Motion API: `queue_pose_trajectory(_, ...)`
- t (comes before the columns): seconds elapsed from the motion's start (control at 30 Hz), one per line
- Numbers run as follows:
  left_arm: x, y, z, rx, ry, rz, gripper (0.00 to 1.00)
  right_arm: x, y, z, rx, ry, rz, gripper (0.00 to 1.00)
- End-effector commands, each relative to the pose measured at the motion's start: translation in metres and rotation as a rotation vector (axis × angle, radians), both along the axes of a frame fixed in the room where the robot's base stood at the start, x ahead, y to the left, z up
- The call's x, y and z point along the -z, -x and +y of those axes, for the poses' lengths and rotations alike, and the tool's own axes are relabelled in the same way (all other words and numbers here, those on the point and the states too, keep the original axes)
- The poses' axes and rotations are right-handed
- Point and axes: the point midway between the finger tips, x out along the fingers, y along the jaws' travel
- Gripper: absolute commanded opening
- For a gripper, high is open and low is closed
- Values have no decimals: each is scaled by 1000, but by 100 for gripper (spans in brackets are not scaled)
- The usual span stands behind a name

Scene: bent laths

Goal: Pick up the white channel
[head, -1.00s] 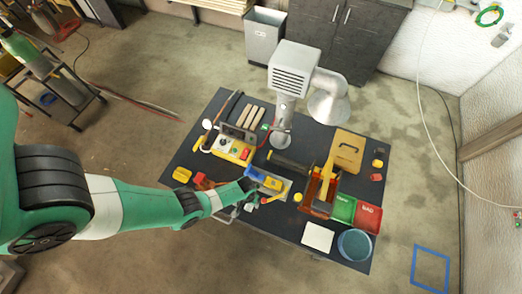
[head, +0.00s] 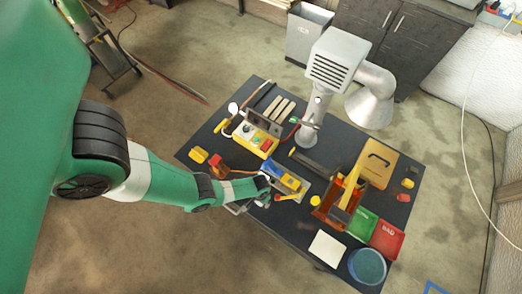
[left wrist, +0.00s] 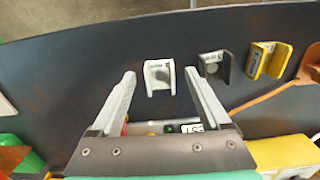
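The white channel (left wrist: 158,75) is a small bent piece with a dark printed label, standing on the dark tabletop in the left wrist view. My left gripper (left wrist: 161,72) is open, one finger at each side of the white channel in the picture. The fingers show no grip on it. A black channel (left wrist: 216,66) and a yellow channel (left wrist: 268,60) stand to its right. In the head view my left gripper (head: 264,190) is over the table's front left part, and I cannot make out the white channel there. My right gripper is not in view.
On the table are a yellow control box (head: 255,138), a blue and yellow tool (head: 284,177), an orange holder (head: 340,205), green (head: 361,224) and red (head: 387,239) bins and a blue round bowl (head: 367,266). A grey extraction hood (head: 335,65) rises at the back.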

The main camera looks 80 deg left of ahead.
Motion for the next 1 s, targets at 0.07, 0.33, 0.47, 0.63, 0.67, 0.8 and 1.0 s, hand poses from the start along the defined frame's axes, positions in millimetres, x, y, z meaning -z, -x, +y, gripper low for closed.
queue_pose_trajectory(0.07, 0, 0, 0, 0, 0, 0, 66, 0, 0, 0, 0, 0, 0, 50)
queue_pose_trajectory(0.33, 0, 0, 0, 0, 0, 0, 17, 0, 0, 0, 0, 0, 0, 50)
queue_pose_trajectory(0.47, 0, 0, 0, 0, 0, 0, 0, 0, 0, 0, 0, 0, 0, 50)
queue_pose_trajectory(0.63, 0, 0, 0, 0, 0, 0, 0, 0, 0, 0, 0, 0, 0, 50)
queue_pose_trajectory(0.67, 0, 0, 0, 0, 0, 0, 0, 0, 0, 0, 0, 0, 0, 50)
queue_pose_trajectory(0.8, -4, 0, 0, 0, 0, 0, 0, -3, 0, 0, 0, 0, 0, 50)
queue_pose_trajectory(1.0, -20, 0, 0, 1, 0, 0, 0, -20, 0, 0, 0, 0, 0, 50)
